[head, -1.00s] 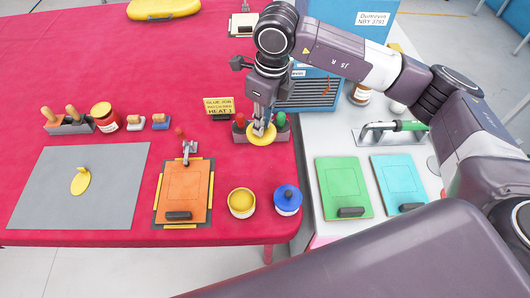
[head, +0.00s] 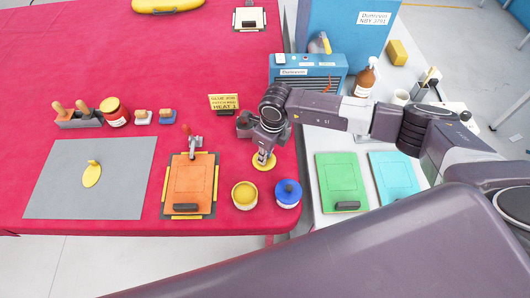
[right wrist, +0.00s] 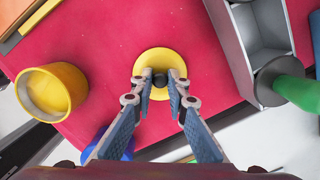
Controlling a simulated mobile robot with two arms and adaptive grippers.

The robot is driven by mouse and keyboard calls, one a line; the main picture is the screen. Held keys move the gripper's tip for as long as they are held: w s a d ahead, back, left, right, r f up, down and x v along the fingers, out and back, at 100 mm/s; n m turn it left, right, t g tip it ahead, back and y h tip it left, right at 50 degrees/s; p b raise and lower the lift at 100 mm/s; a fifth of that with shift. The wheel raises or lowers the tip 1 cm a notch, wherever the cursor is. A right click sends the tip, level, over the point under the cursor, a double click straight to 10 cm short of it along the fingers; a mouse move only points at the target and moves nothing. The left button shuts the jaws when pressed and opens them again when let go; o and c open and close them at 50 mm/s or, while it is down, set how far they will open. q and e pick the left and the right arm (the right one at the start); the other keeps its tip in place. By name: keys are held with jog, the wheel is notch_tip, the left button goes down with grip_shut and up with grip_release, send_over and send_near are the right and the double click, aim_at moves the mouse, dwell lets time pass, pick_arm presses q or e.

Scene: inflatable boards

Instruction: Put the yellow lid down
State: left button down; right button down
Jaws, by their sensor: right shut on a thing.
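The yellow lid (head: 257,161) is a round disc with a dark knob. My right gripper (head: 264,156) points down and is shut on that knob. In the right wrist view, both fingertips (right wrist: 160,81) press on the knob from either side, and the lid (right wrist: 160,56) lies flat just over or on the red cloth; I cannot tell whether it touches. The open yellow pot (head: 244,195) stands in front and to the left of the lid, apart from it; it also shows in the right wrist view (right wrist: 50,92). My left gripper is not in view.
A blue-lidded pot (head: 288,193) stands in front of the lid, to the right. An orange board (head: 190,185) and a grey mat (head: 120,195) with a yellow piece lie left. A grey holder (right wrist: 238,45) with a green handle (right wrist: 297,93) stands near the lid. Red cloth between is clear.

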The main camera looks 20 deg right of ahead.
aim_at(268, 161)
jog(key=shift+f+b, duration=0.25)
jog(key=shift+b, duration=0.05)
jog(key=c, duration=1.9)
grip_release()
jog(key=shift+r, duration=0.1)
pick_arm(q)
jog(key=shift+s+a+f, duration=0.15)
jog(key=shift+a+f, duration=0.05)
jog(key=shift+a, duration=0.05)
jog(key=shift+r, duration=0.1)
